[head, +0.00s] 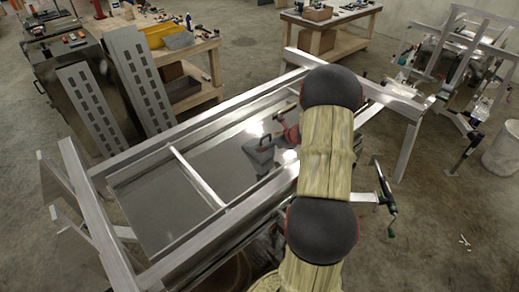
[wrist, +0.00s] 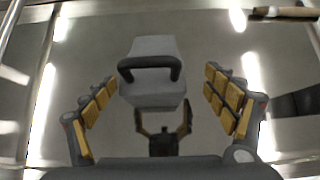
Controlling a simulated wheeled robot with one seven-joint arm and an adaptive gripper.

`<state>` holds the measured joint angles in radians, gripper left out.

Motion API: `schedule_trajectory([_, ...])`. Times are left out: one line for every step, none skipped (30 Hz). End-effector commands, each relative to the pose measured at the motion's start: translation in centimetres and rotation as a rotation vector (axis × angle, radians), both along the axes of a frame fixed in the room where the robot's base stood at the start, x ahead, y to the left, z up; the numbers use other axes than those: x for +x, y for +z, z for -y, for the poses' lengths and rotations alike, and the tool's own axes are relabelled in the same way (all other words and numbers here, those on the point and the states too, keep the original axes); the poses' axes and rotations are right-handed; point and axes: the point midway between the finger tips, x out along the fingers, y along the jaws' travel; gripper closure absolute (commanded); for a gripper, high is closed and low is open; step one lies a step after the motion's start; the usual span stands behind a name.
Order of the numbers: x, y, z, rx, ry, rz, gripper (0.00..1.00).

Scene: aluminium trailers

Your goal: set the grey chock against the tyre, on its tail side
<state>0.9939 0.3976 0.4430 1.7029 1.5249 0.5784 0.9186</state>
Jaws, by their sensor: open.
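The grey chock (head: 260,155) with a dark loop handle sits on the shiny metal bed of the trailer (head: 185,195), left of my arm. In the wrist view the chock (wrist: 150,70) shows between the spread yellow-padded fingers of my gripper (wrist: 158,86), with clear gaps on both sides. My gripper is open and holds nothing. In the head view my arm hides most of it. I cannot make out the tyre with certainty; a dark curved shape shows low under the trailer's near side in the head view.
A wooden-handled tool (head: 285,107) lies on the bed beyond the chock. Raised aluminium rails and a crossbar (head: 197,176) bound the bed. Two slotted ramps (head: 90,108) stand behind on the left, near workbenches. A green-handled jack (head: 385,198) is at the right, with open concrete floor beyond.

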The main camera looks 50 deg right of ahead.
Motion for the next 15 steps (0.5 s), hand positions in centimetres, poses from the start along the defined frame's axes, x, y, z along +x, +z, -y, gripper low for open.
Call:
schedule_trajectory([0.4, -0.5, -0.1, 0.002, 0.002, -0.002, 0.14])
schedule_trajectory([0.6, -0.7, -0.1, 0.002, 0.003, -0.002, 0.14])
schedule_trajectory([0.9, -1.0, -0.1, 0.001, 0.002, -0.002, 0.14])
schedule_trajectory([1.1, -1.2, 0.0, 0.001, 0.002, -0.002, 0.14])
schedule_trajectory([1.3, -1.3, 0.0, 0.001, 0.002, -0.002, 0.14])
schedule_trajectory([1.6, -1.6, -0.1, 0.001, 0.002, -0.002, 0.14])
schedule_trajectory([1.8, -1.8, -0.2, 0.001, 0.004, -0.003, 0.14])
schedule_trajectory([2.1, -2.1, -0.3, 0.001, 0.004, -0.003, 0.14])
schedule_trajectory([2.5, -2.5, -0.4, 0.001, 0.004, -0.003, 0.14])
schedule_trajectory([2.8, -2.9, -0.5, 0.002, 0.004, -0.004, 0.14])
schedule_trajectory([3.1, -3.2, -0.6, 0.003, 0.003, -0.003, 0.14])
schedule_trajectory([3.5, -3.6, -0.7, 0.001, 0.005, -0.003, 0.14])
schedule_trajectory([3.8, -3.8, -0.6, 0.000, 0.004, -0.002, 0.14])
schedule_trajectory([4.1, -4.1, -0.5, 0.001, 0.004, -0.002, 0.14])
schedule_trajectory([4.4, -4.4, -0.5, 0.001, 0.004, -0.002, 0.14])
